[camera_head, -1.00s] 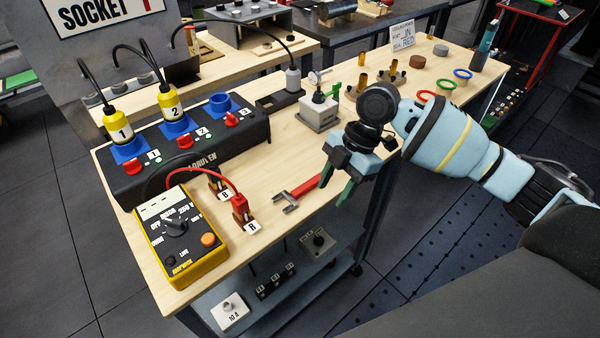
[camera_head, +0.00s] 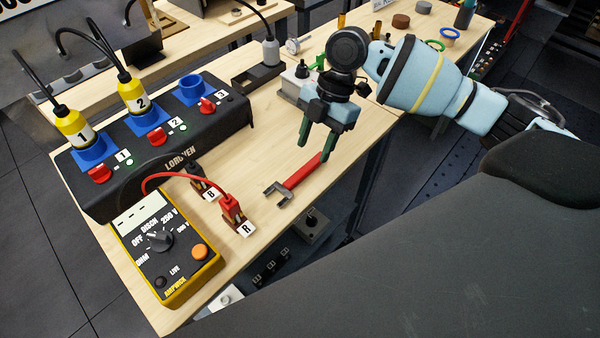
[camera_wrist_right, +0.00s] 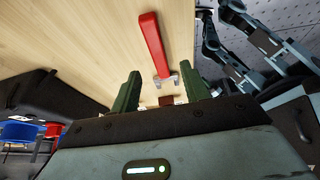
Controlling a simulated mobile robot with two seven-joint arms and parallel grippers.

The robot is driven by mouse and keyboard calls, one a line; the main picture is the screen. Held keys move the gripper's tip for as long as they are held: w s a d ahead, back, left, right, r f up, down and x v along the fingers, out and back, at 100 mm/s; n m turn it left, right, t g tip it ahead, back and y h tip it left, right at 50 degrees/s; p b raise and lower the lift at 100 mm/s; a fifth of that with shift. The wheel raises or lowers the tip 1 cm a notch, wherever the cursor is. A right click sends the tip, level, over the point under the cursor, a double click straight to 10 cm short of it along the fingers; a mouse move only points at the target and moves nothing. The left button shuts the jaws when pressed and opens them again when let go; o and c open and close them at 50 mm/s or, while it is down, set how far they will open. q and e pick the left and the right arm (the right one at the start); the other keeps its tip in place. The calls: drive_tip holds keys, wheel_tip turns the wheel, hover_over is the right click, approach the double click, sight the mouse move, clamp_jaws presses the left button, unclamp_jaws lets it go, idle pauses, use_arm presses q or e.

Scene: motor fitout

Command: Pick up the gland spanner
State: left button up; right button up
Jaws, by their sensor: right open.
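The gland spanner has a red handle (camera_head: 304,171) and a grey open jaw (camera_head: 277,194). It lies flat near the bench's front edge, to the right of the red plug marked R. My right gripper (camera_head: 315,150) is open and empty, pointing down just above and beyond the handle end. In the right wrist view the spanner's red handle (camera_wrist_right: 152,45) runs up the picture, and its grey jaw shows between the two green fingers of my right gripper (camera_wrist_right: 163,85). The fingers do not appear to touch it. My left gripper is not in view.
A yellow tester (camera_head: 165,250) stands at the near left, with a red lead to the R plug (camera_head: 232,212). A black socket unit (camera_head: 150,150) stands behind. A grey box (camera_head: 297,82) is beyond the gripper. Bare bench (camera_head: 265,150) surrounds the spanner.

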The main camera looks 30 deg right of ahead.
sight(306, 168)
drive_tip(key=shift+x, duration=2.55)
drive_tip(key=shift+w, duration=0.1)
clamp_jaws()
